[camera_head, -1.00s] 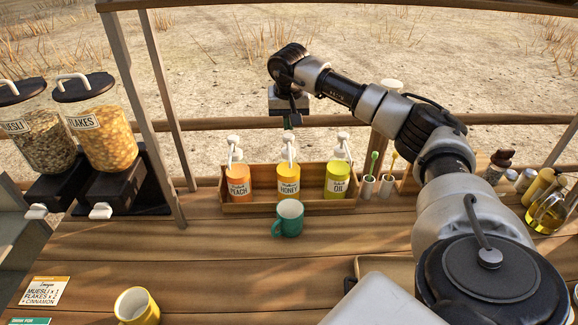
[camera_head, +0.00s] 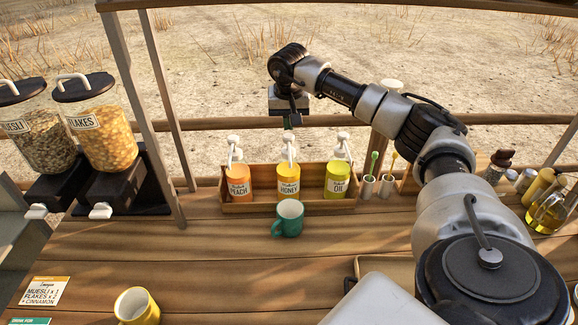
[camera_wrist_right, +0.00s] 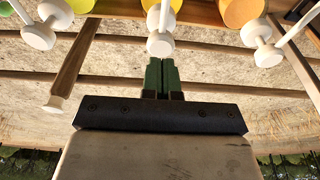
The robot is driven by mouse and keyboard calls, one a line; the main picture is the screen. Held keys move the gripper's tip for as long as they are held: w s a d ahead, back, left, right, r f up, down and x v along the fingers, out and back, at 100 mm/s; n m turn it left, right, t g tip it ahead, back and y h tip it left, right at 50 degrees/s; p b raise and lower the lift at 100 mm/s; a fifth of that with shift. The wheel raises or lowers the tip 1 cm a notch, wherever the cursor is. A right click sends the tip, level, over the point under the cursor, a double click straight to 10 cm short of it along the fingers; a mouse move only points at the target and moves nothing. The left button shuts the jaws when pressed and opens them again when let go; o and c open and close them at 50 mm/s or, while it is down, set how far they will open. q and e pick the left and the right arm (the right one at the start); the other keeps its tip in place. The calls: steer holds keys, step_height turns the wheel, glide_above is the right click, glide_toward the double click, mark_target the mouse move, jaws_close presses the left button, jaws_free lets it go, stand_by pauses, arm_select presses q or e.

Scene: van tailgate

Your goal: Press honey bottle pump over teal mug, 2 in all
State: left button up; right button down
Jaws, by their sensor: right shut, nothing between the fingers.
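The honey bottle (camera_head: 289,182), amber with a white pump top (camera_head: 288,139), stands upright in the middle of a wooden tray (camera_head: 262,208). The teal mug (camera_head: 288,219) stands upright on the counter just in front of it. My right gripper (camera_head: 292,121) points down right above the honey pump, shut and empty. In the right wrist view, its green fingertips (camera_wrist_right: 161,72) are together near the white pump head (camera_wrist_right: 160,44); whether they touch it, I cannot tell. My left gripper is not in view.
The peach bottle (camera_head: 238,183) and the oil bottle (camera_head: 338,181) flank the honey bottle closely. A yellow mug (camera_head: 137,307) stands at the front left. Cereal dispensers (camera_head: 104,135) stand at the left.

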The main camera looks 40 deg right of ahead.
mark_target(288, 136)
steer(key=shift+f, duration=0.2)
stand_by(0.3)
steer(key=shift+f+b, duration=0.8)
steer(key=shift+f, duration=0.85)
steer(key=shift+r, duration=0.1)
steer(key=shift+r+p, duration=1.65)
steer(key=shift+f, duration=0.15)
